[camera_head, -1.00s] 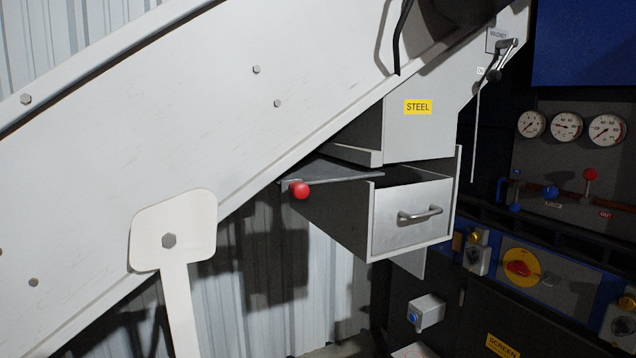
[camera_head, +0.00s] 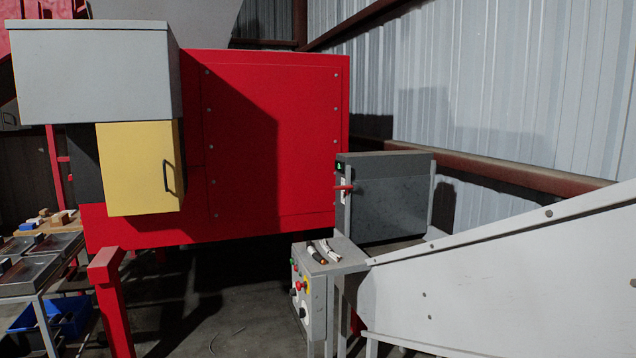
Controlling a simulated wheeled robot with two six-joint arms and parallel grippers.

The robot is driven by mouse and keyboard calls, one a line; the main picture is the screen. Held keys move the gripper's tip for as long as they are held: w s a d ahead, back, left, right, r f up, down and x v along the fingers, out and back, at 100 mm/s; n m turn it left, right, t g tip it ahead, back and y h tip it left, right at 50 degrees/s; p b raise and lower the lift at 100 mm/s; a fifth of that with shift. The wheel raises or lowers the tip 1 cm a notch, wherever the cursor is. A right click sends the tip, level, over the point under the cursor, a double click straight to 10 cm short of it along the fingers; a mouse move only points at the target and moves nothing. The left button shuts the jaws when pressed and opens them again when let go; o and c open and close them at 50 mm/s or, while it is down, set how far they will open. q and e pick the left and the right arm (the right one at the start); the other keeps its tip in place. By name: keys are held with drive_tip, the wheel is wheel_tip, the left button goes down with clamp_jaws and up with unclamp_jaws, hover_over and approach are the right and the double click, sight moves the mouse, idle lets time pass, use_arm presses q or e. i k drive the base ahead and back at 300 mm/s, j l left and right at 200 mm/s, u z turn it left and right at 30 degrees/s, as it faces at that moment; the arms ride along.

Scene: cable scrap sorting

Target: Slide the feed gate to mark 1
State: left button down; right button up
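Neither of my grippers is in view.
A control post (camera_head: 312,300) with coloured buttons carries cable pieces (camera_head: 323,252). The white conveyor side (camera_head: 520,270) fills the right. A large red machine (camera_head: 270,140) with a yellow door (camera_head: 140,170) stands left. Trays (camera_head: 30,275) and a blue bin (camera_head: 70,315) are far left.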

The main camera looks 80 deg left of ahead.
sight(382, 209)
drive_tip(key=u, duration=2.2)
drive_tip(key=i+j+z, duration=0.1)
drive_tip(key=i, duration=0.2)
drive_tip(key=i+j, duration=0.1)
drive_tip(key=i, duration=0.15)
drive_tip(key=z, duration=0.05)
